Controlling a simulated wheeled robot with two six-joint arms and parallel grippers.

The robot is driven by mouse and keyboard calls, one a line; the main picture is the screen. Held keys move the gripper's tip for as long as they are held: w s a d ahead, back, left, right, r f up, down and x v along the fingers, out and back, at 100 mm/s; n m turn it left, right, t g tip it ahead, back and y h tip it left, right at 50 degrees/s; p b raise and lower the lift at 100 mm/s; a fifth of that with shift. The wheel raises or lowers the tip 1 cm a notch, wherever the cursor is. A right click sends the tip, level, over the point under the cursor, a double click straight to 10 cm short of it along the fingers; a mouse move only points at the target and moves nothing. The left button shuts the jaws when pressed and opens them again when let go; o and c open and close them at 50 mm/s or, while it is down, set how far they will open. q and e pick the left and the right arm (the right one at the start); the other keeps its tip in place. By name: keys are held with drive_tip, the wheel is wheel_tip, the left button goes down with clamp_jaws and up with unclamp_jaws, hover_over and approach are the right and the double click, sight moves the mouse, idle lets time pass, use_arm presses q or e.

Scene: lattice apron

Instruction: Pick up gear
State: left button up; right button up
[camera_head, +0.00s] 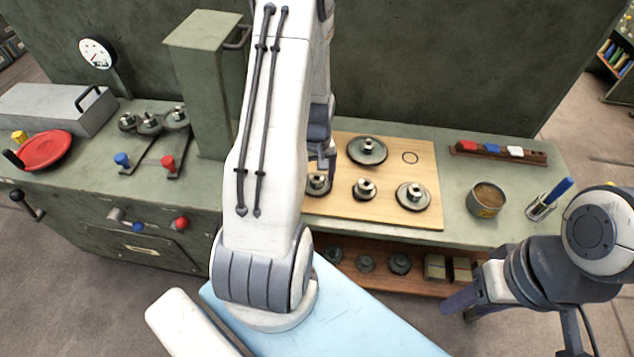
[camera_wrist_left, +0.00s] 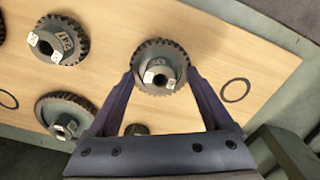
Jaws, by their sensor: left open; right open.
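A wooden board (camera_head: 388,214) on the bench holds several grey toothed gears with raised hubs. One gear (camera_head: 367,150) is at the back, one (camera_head: 364,189) at the front middle, one (camera_head: 412,196) at the front right. Another gear (camera_head: 318,184) is at the left, partly hidden by my left arm. In the left wrist view my left gripper (camera_wrist_left: 161,74) is open, with its fingers on either side of a gear (camera_wrist_left: 160,67); I cannot tell whether they touch it. My right gripper (camera_head: 462,303) is open and empty, low at the right before the bench.
More gears (camera_head: 398,263) sit on the shelf below the board. A round tin (camera_head: 487,199), a holder with a blue handle (camera_head: 545,200) and a rack of coloured blocks (camera_head: 500,152) stand right of the board. Left are a green cabinet (camera_head: 205,90) and a red disc (camera_head: 44,150).

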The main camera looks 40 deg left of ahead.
use_arm(q)
clamp_jaws()
idle(1.4)
